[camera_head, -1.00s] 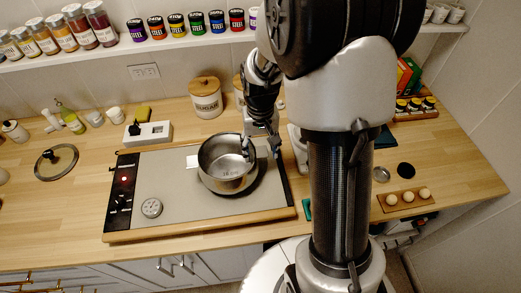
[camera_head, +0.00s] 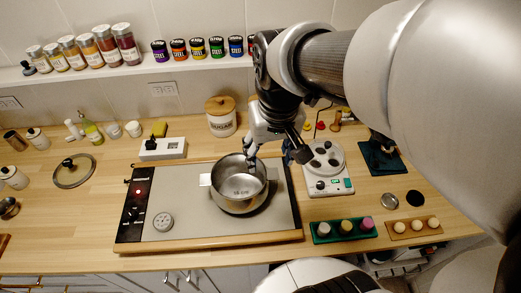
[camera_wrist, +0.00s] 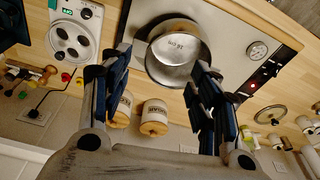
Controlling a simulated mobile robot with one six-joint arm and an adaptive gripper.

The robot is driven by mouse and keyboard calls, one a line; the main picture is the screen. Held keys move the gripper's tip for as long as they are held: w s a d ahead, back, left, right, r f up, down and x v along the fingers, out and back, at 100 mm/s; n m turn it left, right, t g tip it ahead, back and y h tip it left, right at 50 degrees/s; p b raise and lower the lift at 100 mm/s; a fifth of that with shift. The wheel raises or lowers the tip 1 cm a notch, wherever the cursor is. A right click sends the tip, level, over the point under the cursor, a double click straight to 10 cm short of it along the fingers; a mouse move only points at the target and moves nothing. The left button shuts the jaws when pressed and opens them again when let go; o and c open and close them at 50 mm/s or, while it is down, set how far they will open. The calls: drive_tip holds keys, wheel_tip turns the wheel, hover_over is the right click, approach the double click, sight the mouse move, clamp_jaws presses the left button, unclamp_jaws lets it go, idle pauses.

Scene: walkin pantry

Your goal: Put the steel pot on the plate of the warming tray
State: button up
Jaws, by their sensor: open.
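The steel pot (camera_head: 238,193), open on top with a size mark inside its bottom, stands upright on the grey plate (camera_head: 188,215) of the warming tray, right of the plate's middle. It also shows in the wrist view (camera_wrist: 176,72), ahead of my fingers. The tray has a black control panel (camera_head: 134,212) with a red light at its left end and a wooden front edge. My gripper (camera_head: 274,153) is open at the pot's back right rim, its fingers spread and nothing held. In the wrist view my open gripper (camera_wrist: 163,56) shows both fingers; contact with the rim cannot be told.
A round dial (camera_head: 163,221) lies on the plate's left part. A sugar canister (camera_head: 221,116) stands behind, a glass lid (camera_head: 74,171) left. Counter left of the tray is partly free.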

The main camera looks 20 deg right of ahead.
drive_tip(key=s+a+r+n+t, duration=0.1)
drive_tip(key=s+a+r+t, duration=0.1)
drive_tip(key=s, duration=0.8)
drive_tip(key=shift+s+a+r+n, duration=0.15)
drive_tip(key=shift+a+n, duration=0.25)
drive_tip(key=shift+a, duration=0.3)
wheel_tip(320, 180, down, 6)
drive_tip(key=b, duration=0.5)
drive_tip(key=shift+r, duration=0.25)
